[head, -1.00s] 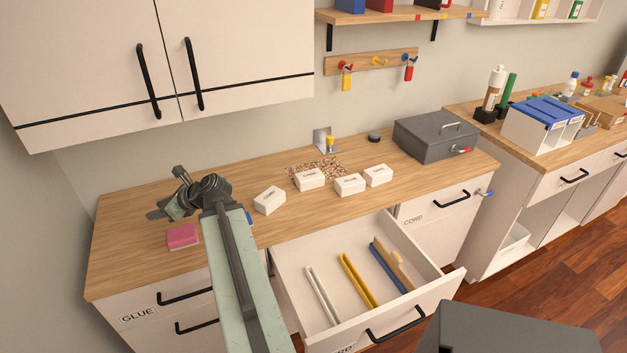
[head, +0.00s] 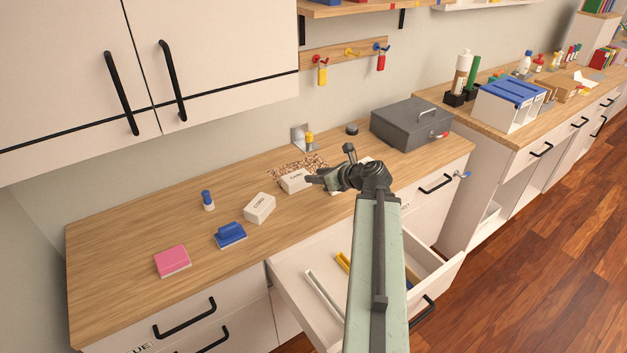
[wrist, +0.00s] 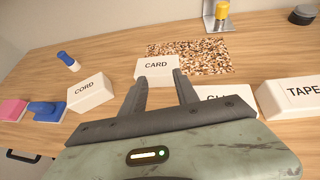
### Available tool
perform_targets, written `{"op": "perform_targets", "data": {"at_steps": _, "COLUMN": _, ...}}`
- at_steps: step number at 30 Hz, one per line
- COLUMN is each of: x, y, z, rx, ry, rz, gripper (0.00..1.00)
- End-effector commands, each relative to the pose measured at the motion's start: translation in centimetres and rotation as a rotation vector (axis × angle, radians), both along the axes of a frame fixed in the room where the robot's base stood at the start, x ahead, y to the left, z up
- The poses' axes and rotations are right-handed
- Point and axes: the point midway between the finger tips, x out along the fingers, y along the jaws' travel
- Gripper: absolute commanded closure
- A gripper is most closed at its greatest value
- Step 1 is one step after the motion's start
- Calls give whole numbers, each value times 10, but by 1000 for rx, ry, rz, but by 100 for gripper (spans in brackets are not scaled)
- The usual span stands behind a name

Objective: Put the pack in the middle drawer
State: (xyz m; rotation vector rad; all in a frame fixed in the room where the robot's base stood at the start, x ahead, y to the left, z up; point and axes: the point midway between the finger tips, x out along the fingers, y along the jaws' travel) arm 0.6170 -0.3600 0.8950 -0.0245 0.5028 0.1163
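Several white labelled packs stand on the wooden counter. The CARD pack (head: 295,183) is straight ahead of my gripper (head: 313,178); it also shows in the wrist view (wrist: 157,66). My gripper's two fingers (wrist: 159,78) are apart, with their tips at the near edge of the CARD pack and nothing held between them. The CORD pack (head: 260,208) is to the left. To the right are a partly hidden pack (wrist: 222,99) and the TAPE pack (wrist: 290,97). The middle drawer (head: 432,266) is pulled open below the counter; my arm hides much of it.
The drawer holds a yellow strip (head: 342,262) and a pale strip (head: 326,296). A pink block (head: 172,261), a blue object (head: 230,235) and a blue-capped bottle (head: 208,200) stand left. A grey box (head: 410,124) is back right. A speckled mat (wrist: 190,57) lies behind the CARD pack.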

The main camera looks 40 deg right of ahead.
Motion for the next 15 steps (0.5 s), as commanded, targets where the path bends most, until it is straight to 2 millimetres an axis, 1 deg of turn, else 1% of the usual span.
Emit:
{"op": "perform_targets", "data": {"at_steps": 3, "x": 4, "y": 7, "z": 0, "rx": 1, "ry": 0, "rz": 12, "gripper": 64}}
{"op": "perform_targets", "data": {"at_steps": 5, "x": 5, "y": 9, "z": 0, "rx": 1, "ry": 0, "rz": 16, "gripper": 47}}
{"op": "perform_targets", "data": {"at_steps": 6, "x": 6, "y": 10, "z": 0, "rx": 0, "ry": 0, "rz": 17, "gripper": 36}}
{"op": "perform_targets", "data": {"at_steps": 8, "x": 7, "y": 10, "z": 0, "rx": 1, "ry": 0, "rz": 18, "gripper": 19}}
{"op": "perform_targets", "data": {"at_steps": 9, "x": 8, "y": 11, "z": -1, "rx": 0, "ry": 0, "rz": 19, "gripper": 8}}
{"op": "perform_targets", "data": {"at_steps": 10, "x": 9, "y": 11, "z": -2, "rx": 0, "ry": 0, "rz": 19, "gripper": 0}}
{"op": "perform_targets", "data": {"at_steps": 15, "x": 26, "y": 16, "z": -14, "rx": -2, "ry": -2, "rz": 16, "gripper": 0}}
